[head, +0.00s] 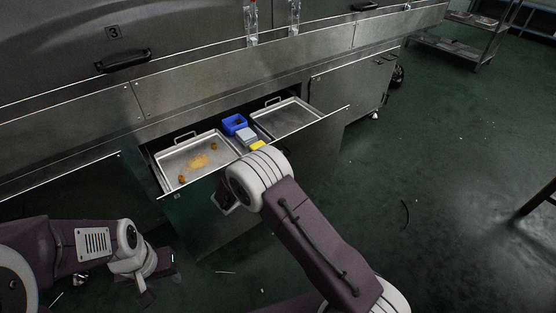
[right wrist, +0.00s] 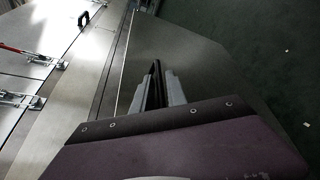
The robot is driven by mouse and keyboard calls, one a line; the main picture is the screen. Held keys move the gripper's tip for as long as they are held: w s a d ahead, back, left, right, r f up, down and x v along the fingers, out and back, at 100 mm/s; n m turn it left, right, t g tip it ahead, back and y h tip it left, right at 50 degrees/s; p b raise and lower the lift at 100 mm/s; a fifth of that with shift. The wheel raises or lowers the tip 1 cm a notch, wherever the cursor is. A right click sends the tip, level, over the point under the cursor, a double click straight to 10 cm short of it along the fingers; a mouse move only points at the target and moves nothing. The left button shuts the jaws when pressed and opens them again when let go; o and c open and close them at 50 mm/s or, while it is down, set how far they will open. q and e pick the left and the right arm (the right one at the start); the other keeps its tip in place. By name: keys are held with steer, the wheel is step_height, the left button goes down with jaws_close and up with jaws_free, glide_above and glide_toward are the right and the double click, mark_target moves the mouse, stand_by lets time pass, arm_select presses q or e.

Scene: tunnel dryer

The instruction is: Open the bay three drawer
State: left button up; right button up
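A wide steel drawer (head: 213,224) under the dryer stands pulled out, with its inside in view. It sits below and right of the panel with the "3" label (head: 115,31). My right gripper (head: 225,197) is at the drawer's front face, mostly hidden behind my wrist. In the right wrist view its fingers (right wrist: 158,82) are close together in front of the dark panel.
The drawer holds two steel trays (head: 163,157) (head: 318,121), a blue bin (head: 234,124), a grey box and a yellow item (head: 257,145). A black handle (head: 123,61) is on the panel above. A wheeled rack (head: 470,50) stands far right. The green floor at right is mostly clear.

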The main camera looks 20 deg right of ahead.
steer(key=p+v, duration=0.4)
steer(key=v, duration=0.5)
